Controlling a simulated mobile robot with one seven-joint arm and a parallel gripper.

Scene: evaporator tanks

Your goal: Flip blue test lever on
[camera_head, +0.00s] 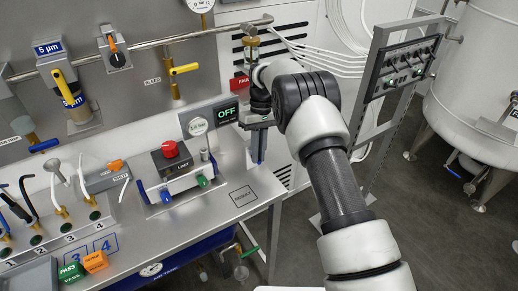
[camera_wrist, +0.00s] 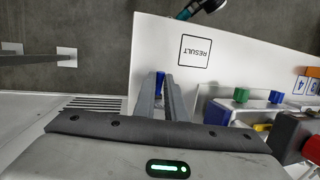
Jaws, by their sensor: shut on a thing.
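My gripper (camera_wrist: 162,76) is shut on a small blue piece (camera_wrist: 160,82), which shows between its two grey fingers in the wrist view and looks like the blue test lever. The fingers hide most of it.
A box with a red button (camera_head: 170,149) and green and blue knobs stands left of my gripper. The RESULT square (camera_wrist: 195,51) on the bench is bare. A dark switch panel (camera_head: 404,66) and a large tank (camera_head: 480,90) stand at right.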

